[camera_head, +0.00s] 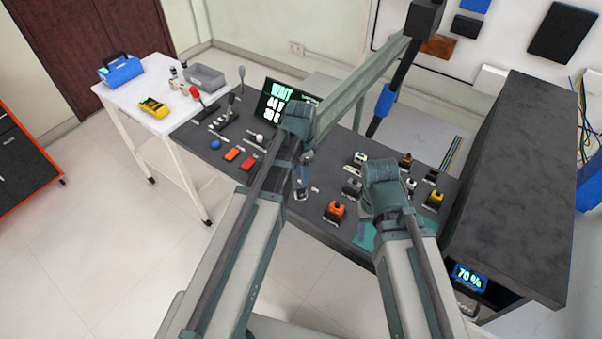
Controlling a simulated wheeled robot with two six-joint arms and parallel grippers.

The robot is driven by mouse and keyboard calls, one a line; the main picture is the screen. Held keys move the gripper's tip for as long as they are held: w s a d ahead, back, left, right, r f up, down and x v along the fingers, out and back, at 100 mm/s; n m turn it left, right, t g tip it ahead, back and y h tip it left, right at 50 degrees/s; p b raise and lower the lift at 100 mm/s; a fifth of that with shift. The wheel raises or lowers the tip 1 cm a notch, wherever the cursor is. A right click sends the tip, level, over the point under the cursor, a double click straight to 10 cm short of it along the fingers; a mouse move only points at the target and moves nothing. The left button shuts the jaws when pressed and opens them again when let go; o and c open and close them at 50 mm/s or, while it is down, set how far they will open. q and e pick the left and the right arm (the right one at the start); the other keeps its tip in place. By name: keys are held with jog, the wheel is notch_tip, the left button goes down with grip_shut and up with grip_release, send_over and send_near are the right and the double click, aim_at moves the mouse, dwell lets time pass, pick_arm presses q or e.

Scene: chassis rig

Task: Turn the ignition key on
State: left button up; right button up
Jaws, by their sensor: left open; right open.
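A small dark fitting (301,195) with a light part sits on the dark console top (270,180), just below my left gripper (304,176). It may be the ignition switch, but it is too small to make out a key or its turn angle. My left gripper points down over it with its jaws open; I cannot tell whether they touch it. My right gripper (363,229) is open and low over the console's right part, largely hidden by its own arm. An orange knob (336,209) stands between the two grippers.
Several knobs and switches, a yellow one (435,197) among them, crowd the console's right side. Red and orange switches (249,162) and levers (231,100) are at left. A screen (283,102) stands behind. A tall dark cabinet (520,170) bounds the right; a white table (150,95) stands left.

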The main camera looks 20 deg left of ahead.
aim_at(302, 189)
pick_arm(q)
notch_tip(302, 189, up, 8)
jog(key=p, duration=0.6)
jog(key=shift+p, duration=0.35)
jog(key=shift+f, duration=0.15)
jog(key=s+d+n+y+b, duration=0.1)
jog(key=s+d+n, duration=0.5)
jog(key=s+d, duration=0.4)
jog(key=s, duration=0.4)
jog(key=shift+s+d+f, duration=0.2)
jog(key=shift+d+f, duration=0.05)
jog(key=shift+f, duration=0.1)
